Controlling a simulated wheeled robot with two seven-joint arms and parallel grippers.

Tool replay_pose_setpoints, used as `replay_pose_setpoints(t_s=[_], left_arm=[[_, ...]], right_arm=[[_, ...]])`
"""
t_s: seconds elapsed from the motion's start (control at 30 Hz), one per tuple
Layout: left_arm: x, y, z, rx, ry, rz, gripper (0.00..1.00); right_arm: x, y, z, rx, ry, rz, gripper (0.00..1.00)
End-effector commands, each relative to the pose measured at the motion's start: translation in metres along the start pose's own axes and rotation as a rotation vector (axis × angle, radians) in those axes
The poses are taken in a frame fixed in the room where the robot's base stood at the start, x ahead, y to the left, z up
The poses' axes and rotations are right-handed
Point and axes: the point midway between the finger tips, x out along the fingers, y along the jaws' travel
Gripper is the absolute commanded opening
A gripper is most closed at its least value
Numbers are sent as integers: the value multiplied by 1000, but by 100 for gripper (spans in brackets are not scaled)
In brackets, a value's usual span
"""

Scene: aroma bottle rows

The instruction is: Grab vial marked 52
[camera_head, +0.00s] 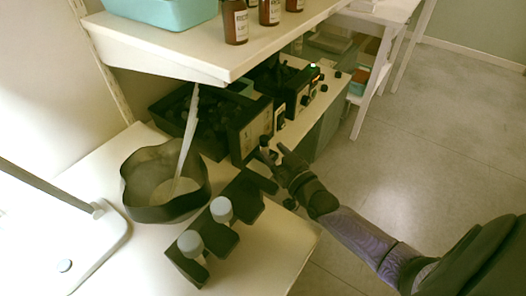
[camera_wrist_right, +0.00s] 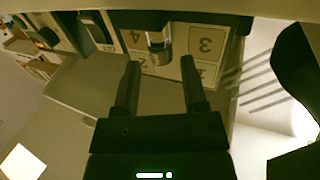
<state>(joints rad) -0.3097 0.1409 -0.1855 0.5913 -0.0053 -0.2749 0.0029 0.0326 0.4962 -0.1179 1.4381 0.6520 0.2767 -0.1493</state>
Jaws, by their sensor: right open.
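No mark reading 52 is legible in either view. Two white-capped vials, a nearer one (camera_head: 190,243) and a farther one (camera_head: 221,209), stand in a black stepped rack (camera_head: 187,267) on the lower table. My right gripper (camera_head: 270,154) reaches past the rack's far end, beside the dark equipment. In the right wrist view its fingers (camera_wrist_right: 160,78) are open and empty. A small glassy cylinder with a dark top (camera_wrist_right: 158,45) lies just beyond the fingertips, in front of a numbered panel (camera_wrist_right: 205,45); its marking cannot be read. My left gripper is not in view.
A dark bowl (camera_head: 140,190) with a pale stick stands left of the rack. Brown labelled bottles (camera_head: 235,22) and a blue tray (camera_head: 165,12) stand on the overhanging shelf (camera_head: 175,52). A black crate and box-like instruments lie beneath it. Floor is open at right.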

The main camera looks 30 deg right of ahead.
Motion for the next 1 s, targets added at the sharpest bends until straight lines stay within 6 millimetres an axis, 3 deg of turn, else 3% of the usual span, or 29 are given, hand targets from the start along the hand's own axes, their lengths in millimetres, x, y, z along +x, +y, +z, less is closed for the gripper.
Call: replay_pose_setpoints(t_s=[0.13,0.37,0.63,1.0], left_arm=[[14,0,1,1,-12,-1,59],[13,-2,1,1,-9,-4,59],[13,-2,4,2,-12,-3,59],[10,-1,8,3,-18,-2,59]], right_arm=[[25,0,4,0,0,1,55],[29,0,1,0,-2,0,55],[28,0,0,0,-2,0,2],[28,0,-3,0,-1,0,0]])
